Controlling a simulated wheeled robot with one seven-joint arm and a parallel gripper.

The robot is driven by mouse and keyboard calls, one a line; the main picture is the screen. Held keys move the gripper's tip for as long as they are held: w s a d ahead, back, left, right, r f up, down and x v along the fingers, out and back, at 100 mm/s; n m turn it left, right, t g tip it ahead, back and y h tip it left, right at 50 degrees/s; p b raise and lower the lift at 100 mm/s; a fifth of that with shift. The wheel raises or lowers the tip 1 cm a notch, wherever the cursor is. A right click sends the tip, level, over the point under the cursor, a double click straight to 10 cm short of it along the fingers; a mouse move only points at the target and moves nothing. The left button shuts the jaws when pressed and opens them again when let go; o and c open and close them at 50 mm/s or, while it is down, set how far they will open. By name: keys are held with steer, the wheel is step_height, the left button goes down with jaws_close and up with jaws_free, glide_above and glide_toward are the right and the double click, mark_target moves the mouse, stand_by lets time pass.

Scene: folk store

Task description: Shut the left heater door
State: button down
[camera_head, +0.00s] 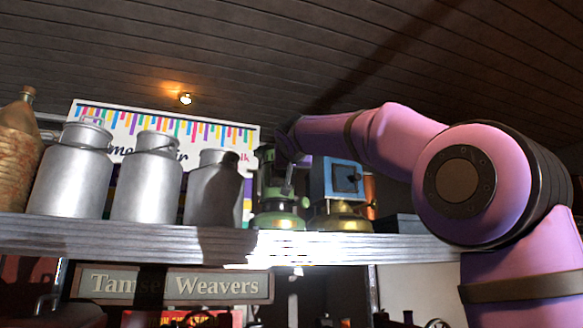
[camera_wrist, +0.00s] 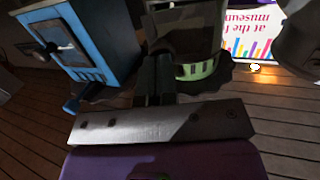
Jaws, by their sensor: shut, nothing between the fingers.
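The left heater (camera_head: 280,220) is green with a round base and stands on the shelf. Its green and dark body (camera_wrist: 198,68) also shows in the wrist view, right beside my fingers. My gripper (camera_head: 288,190) is shut and empty, in front of the left heater, and hides part of it. In the wrist view, my gripper (camera_wrist: 154,75) has its fingers together, between the green heater and the blue one. I cannot make out how far the left heater's door stands open; a dark panel (camera_wrist: 185,25) shows on that heater, and I cannot tell if it touches my fingers.
The blue heater (camera_head: 340,182) with a brass base stands close on the right; its front (camera_wrist: 78,42) is near my fingers in the wrist view. Several metal milk cans (camera_head: 146,185) stand left on the wooden shelf (camera_head: 130,236). A colourful sign (camera_head: 215,137) is behind.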

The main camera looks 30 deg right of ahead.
steer(key=shift+w+d+n+y, duration=0.2)
steer(key=shift+w+d+y, duration=0.1)
steer(key=shift+d, duration=0.3)
steer(key=shift+w+d+n+y, duration=0.2)
steer(key=shift+w+d+y, duration=0.1)
steer(key=shift+d, duration=0.3)
steer(key=shift+d, duration=0.1)
